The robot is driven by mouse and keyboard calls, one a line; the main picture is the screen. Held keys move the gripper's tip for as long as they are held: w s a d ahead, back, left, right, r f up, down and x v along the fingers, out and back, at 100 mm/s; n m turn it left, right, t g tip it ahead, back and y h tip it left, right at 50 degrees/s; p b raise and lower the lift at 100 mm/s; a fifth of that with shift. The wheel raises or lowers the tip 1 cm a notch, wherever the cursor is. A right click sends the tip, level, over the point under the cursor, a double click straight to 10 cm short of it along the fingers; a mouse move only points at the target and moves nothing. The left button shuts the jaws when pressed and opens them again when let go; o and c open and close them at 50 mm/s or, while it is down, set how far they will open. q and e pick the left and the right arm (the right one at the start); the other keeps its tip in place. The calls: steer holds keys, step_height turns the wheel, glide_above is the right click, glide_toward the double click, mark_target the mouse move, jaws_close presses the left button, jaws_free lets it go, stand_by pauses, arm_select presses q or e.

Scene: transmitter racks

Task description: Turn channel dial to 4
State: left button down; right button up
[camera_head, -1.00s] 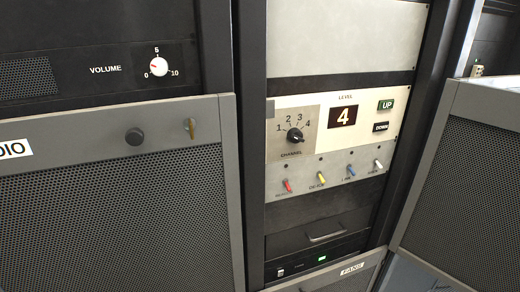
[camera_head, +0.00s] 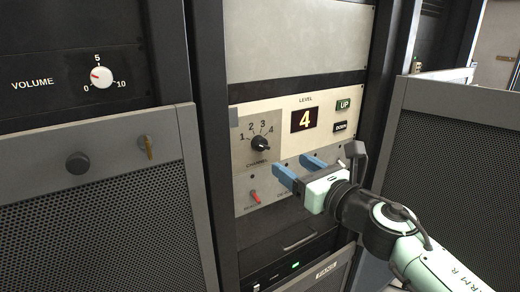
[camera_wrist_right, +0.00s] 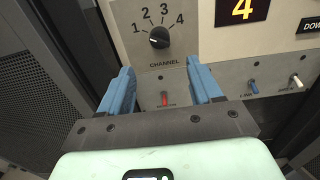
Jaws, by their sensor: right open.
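The channel dial (camera_head: 261,143) is a black round knob on a grey plate, with the numbers 1 to 4 arched above it. It also shows in the right wrist view (camera_wrist_right: 159,38), with a small light mark on its left side; I cannot tell for certain which number it points to. My right gripper (camera_head: 296,170) is open and empty, its blue fingers apart, below and to the right of the dial in the head view. In the right wrist view the fingers (camera_wrist_right: 160,78) point toward the panel, with the dial beyond and between them. My left gripper is not in view.
Above right of the dial is a lit level display (camera_head: 304,119) reading 4, with UP (camera_head: 343,106) and DOWN (camera_head: 341,127) buttons. A red toggle (camera_head: 254,196) sits below the dial. Mesh cabinet doors stand on both sides. A volume knob (camera_head: 101,77) is at upper left.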

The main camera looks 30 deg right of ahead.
mark_target(264, 148)
steer(key=w, duration=0.7)
steer(key=w+a+p, duration=0.1)
steer(key=w, duration=0.3)
steer(key=c, duration=1)
